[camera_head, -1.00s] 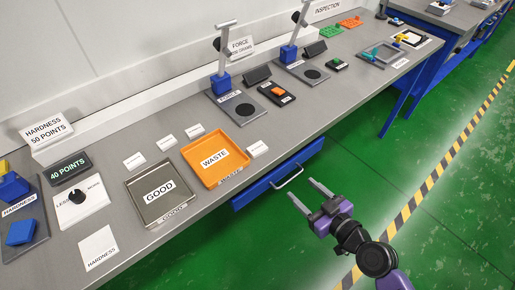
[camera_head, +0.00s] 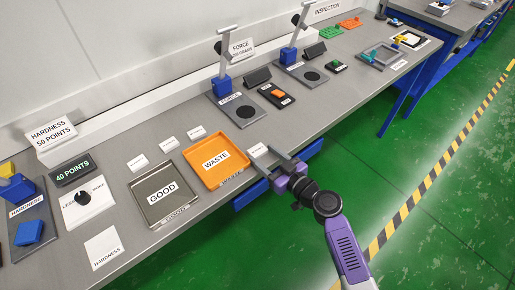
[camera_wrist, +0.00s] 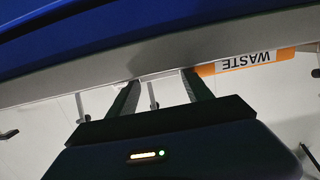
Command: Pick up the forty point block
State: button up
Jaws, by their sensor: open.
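A dark readout marked 40 POINTS (camera_head: 71,169) stands at the bench's left end in the head view. A blue block (camera_head: 29,232) lies on the grey HARDNESS plate (camera_head: 38,246) at the far left. No block shows a forty-point mark of its own, so I cannot tell which it is. My gripper (camera_head: 262,157) is open and empty at the bench's front edge, right of the WASTE tray, far from the blue block. In the wrist view my gripper's fingers (camera_wrist: 161,80) are apart with nothing between them.
The GOOD tray (camera_head: 135,188) and orange WASTE tray (camera_head: 236,178) lie between my gripper and the left end. A white dial panel (camera_head: 71,213) is by the readout. A FORCE stand (camera_head: 222,84) rises behind. The blue drawer front (camera_wrist: 60,20) fills the wrist view's top.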

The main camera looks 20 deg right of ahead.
jog(key=shift+x, duration=0.8)
jog(key=c, duration=1)
notch_tip(320, 180, up, 20)
jog(key=shift+p, duration=1.1)
